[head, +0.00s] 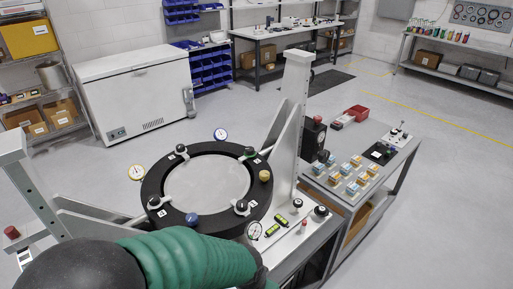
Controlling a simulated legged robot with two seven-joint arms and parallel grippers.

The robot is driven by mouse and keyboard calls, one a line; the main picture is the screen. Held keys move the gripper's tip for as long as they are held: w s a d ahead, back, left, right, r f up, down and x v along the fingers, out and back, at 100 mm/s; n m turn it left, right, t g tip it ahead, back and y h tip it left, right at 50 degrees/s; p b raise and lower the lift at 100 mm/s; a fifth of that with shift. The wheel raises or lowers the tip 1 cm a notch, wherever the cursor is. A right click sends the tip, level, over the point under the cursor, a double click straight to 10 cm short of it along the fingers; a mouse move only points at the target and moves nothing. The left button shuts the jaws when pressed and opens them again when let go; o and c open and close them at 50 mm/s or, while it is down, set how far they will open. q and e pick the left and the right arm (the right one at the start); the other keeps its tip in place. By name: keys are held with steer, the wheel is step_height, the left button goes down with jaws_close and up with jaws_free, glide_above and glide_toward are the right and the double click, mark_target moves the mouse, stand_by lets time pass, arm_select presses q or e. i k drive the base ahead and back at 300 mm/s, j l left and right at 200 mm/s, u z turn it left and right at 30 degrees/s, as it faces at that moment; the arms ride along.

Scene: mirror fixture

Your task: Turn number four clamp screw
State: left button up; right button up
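A black mirror ring (152,184) lies in the metal fixture, around a pale round centre. Black clamp screws sit around it: a back left screw (181,150), a back right screw (249,152), a front right screw (241,207) and a front left screw (153,202). Small white number labels lie beside some screws, too small to read surely, so I cannot tell which is number four. A yellow knob (265,176) and a blue knob (192,219) are also on the ring. My green-sleeved arm crosses the bottom below the ring. No gripper fingers show.
Upright metal posts flank the ring, one on the right (296,85) and one at the left. Dial gauges (254,230) stand around it. A side table (400,150) on the right holds small coloured boxes. A white freezer (140,90) and shelves stand behind.

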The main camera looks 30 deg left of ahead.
mark_target(155, 201)
steer(key=u, duration=1.45)
